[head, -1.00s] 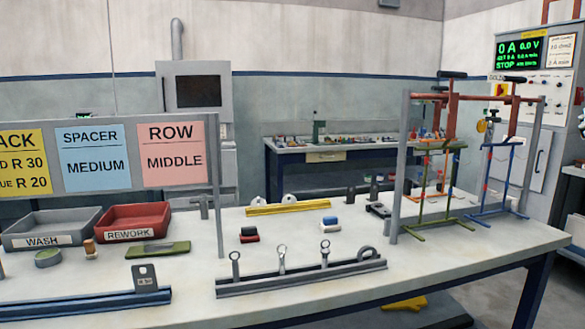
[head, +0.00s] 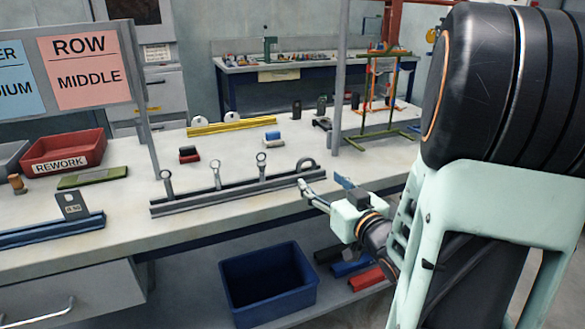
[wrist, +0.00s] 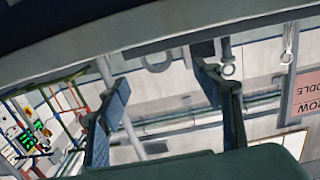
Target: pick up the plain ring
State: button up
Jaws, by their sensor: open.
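A plain grey ring (head: 307,166) stands at the right end of a long grey rail (head: 235,190) on the bench. It has no visible stem, unlike the ring-topped posts beside it. My gripper (head: 326,186) is open and empty, just in front of and right of that rail end. In the wrist view, which is upside down, the grey ring (wrist: 157,60) hangs from the rail near the top, beyond and between the two fingers of my gripper (wrist: 162,84). A ring-topped post (wrist: 228,58) shows beside the right finger.
Ring-topped posts (head: 261,166) stand along the rail to the left. A green-footed rack frame (head: 375,130) stands behind and right. Small red and blue blocks (head: 272,138) and a yellow bar (head: 231,126) lie behind. A blue bin (head: 268,284) sits below the bench.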

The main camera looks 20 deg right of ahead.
aim_at(306, 161)
jog(key=w, duration=0.5)
jog(key=shift+w+a+f, duration=0.1)
jog(key=shift+w+a, duration=0.05)
jog(key=shift+w, duration=0.05)
jog(key=w, duration=0.5)
jog(key=shift+w+d+f, duration=0.15)
jog(key=shift+d, duration=0.1)
jog(key=c, duration=1.3)
